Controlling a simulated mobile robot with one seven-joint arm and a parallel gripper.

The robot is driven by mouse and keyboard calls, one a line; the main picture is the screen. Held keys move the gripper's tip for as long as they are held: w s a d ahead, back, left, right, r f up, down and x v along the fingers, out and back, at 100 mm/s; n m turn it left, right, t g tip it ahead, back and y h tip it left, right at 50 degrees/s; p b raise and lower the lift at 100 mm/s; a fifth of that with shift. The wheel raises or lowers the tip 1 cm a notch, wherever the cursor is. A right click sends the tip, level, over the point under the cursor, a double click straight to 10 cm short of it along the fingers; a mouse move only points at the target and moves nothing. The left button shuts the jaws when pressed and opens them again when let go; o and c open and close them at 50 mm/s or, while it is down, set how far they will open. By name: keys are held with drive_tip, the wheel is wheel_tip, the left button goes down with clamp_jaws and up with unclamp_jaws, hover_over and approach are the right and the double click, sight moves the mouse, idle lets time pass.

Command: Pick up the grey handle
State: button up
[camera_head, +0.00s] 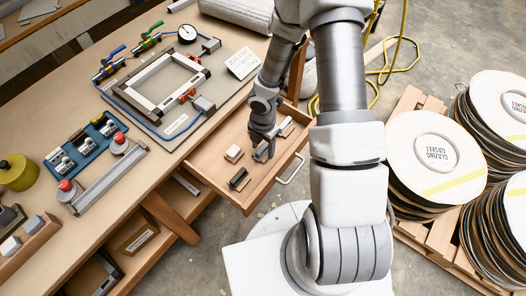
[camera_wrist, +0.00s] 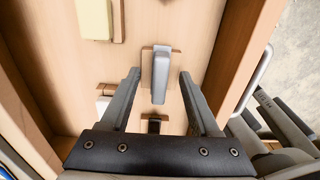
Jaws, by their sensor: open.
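The grey handle (camera_wrist: 160,75) stands on a small wooden base in the open drawer, near the centre of the wrist view. My gripper (camera_wrist: 159,74) is open, with one finger on each side of the handle and a visible gap on both sides. No contact shows. In the head view my gripper (camera_head: 263,155) points down into the drawer (camera_head: 212,171); there it seems to hide the handle, so I cannot make the handle out.
A cream block (camera_head: 234,153) and a dark piece (camera_head: 238,178) lie in the drawer near my gripper. A small black part (camera_wrist: 154,125) sits below the handle in the wrist view. The drawer front with its metal pull (camera_head: 291,169) is to the right.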

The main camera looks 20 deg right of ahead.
drive_tip(key=shift+c, duration=0.3)
clamp_jaws()
idle(0.3)
